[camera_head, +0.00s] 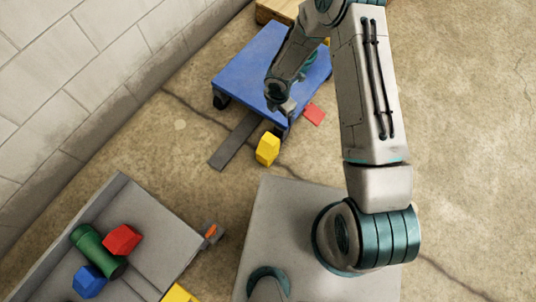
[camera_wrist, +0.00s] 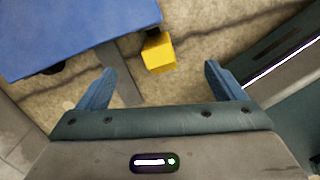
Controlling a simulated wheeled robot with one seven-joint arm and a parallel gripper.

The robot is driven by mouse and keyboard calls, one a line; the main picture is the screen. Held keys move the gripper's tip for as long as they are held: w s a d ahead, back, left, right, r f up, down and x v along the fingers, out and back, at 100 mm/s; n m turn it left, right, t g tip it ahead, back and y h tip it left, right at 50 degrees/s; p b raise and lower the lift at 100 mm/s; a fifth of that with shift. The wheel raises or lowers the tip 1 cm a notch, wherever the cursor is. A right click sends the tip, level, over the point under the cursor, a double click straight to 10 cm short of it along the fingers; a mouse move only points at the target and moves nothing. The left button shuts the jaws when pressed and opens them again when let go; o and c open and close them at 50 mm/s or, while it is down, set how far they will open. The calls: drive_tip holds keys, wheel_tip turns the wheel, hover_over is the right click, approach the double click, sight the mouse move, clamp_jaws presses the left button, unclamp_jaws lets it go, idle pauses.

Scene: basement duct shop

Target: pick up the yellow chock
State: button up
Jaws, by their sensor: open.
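The yellow chock (camera_head: 267,149) is a small block on the concrete floor, just in front of the blue platform (camera_head: 248,72). In the wrist view the chock (camera_wrist: 158,53) lies beyond my fingertips, roughly between their lines, with its far side close to the platform's edge. My gripper (camera_wrist: 158,78) has two blue fingers spread apart with nothing between them. In the head view my gripper (camera_head: 280,100) hangs over the near part of the blue platform; its fingers are hard to make out there.
A dark flat bar (camera_head: 233,142) lies left of the chock. A red block (camera_head: 314,114) lies at the platform's right edge. A grey tray (camera_head: 167,235) at lower left holds a green cylinder (camera_head: 97,250), a red block (camera_head: 122,239) and a blue block (camera_head: 89,281). Open floor lies right.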

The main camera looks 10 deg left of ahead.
sight(269, 141)
drive_tip(key=s+a+f+n, duration=0.1)
drive_tip(key=f, duration=0.2)
drive_tip(key=s+a+f+b, duration=0.1)
drive_tip(key=f, duration=0.2)
drive_tip(key=s+a+f+n+b, duration=0.1)
drive_tip(key=f, duration=0.2)
drive_tip(key=shift+s+f+n+g+y, duration=0.3)
drive_tip(key=shift+s+f+g, duration=0.1)
wheel_tip(269, 141, down, 7)
drive_tip(key=shift+f+b, duration=0.15)
drive_tip(key=shift+b, duration=1.05)
drive_tip(key=shift+s+a+f+b, duration=0.15)
drive_tip(key=shift+f+b, duration=0.55)
drive_tip(key=shift+f, duration=0.8)
drive_tip(key=shift+s+a+f+b, duration=0.1)
drive_tip(key=shift+f+b, duration=0.6)
drive_tip(key=shift+f, duration=0.8)
drive_tip(key=shift+r, duration=0.15)
drive_tip(key=c, duration=1.7)
